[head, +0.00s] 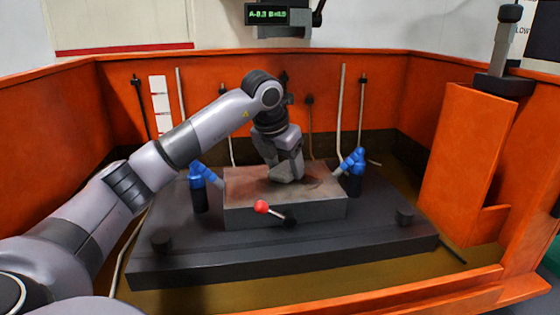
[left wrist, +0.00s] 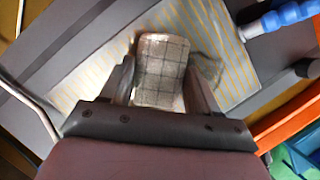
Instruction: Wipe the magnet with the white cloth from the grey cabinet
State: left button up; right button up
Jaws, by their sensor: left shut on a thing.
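The magnet (head: 245,212) is a grey block with a brownish, striped top and a lever with a red ball (head: 261,207) on its front. In the left wrist view its striped top (left wrist: 215,30) fills the upper middle. My left gripper (head: 287,178) points down at the magnet's top from above. In the left wrist view the gripper (left wrist: 160,88) is shut on the pale, checked cloth (left wrist: 160,65), which sticks out past the fingertips over the magnet. I cannot tell for sure whether the cloth touches the surface. A darker smear shows beside the cloth. My right gripper and the grey cabinet are not in view.
Blue jointed nozzles (head: 198,172) (head: 356,160) stand at both sides of the magnet. It sits on a dark base plate (head: 290,262) inside an orange tank (head: 90,110). A tall orange post (head: 465,165) stands at right. A small display (head: 267,15) hangs above.

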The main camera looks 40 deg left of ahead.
aim_at(306, 179)
pick_arm(q)
jog(key=shift+w+d+f, duration=0.1)
jog(key=shift+w+d, duration=0.3)
jog(key=shift+d, duration=0.05)
jog(key=shift+s+d+b, duration=0.25)
jog(key=shift+s+d, duration=0.95)
jog(key=shift+d, duration=0.3)
jog(key=shift+s+d+b, duration=0.2)
jog(key=shift+s+d, duration=0.95)
jog(key=shift+d, duration=0.3)
jog(key=shift+w+d+p, duration=0.3)
jog(key=shift+w+d, duration=0.4)
jog(key=shift+w, duration=0.1)
jog(key=shift+w+a+p, duration=0.8)
jog(key=shift+w+a, duration=0.85)
jog(key=shift+a, duration=0.3)
jog(key=shift+w+a, duration=0.8)
jog(key=shift+a, duration=0.25)
jog(key=shift+r+p, duration=0.3)
jog(key=shift+r, duration=2.7)
